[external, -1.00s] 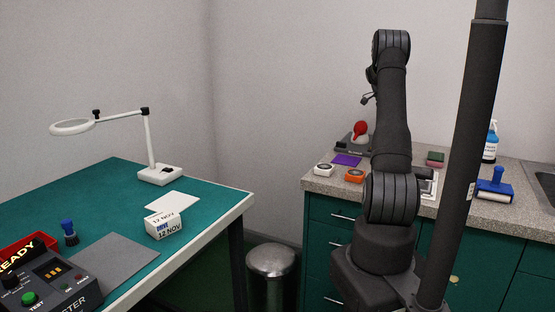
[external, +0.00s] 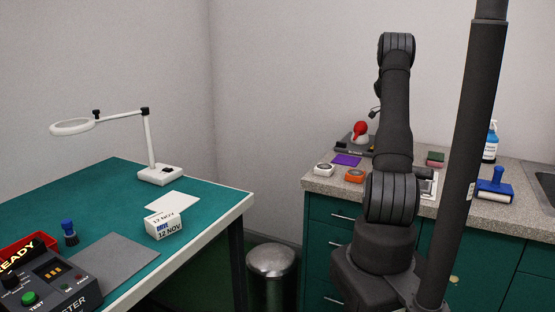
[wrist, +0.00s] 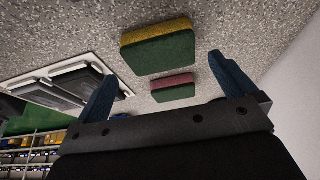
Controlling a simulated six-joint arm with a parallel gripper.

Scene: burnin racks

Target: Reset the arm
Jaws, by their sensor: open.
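My gripper (wrist: 162,68) shows in the wrist view with its two blue fingers spread wide apart and nothing held between them. It is over the speckled counter. A green and yellow sponge (wrist: 158,50) and a green and red sponge (wrist: 173,88) lie on the counter and appear between the fingers in that view. In the external view my arm rises in front of the counter (external: 315,184), and its own links largely hide the gripper.
In the wrist view, a pale frame with dark inserts (wrist: 75,82) lies at the left. On the counter are an orange device (external: 355,176), a white device (external: 324,170), a purple pad (external: 346,160), a blue roller (external: 494,187) and a spray bottle (external: 490,145). A green-topped bench (external: 100,190) stands left.

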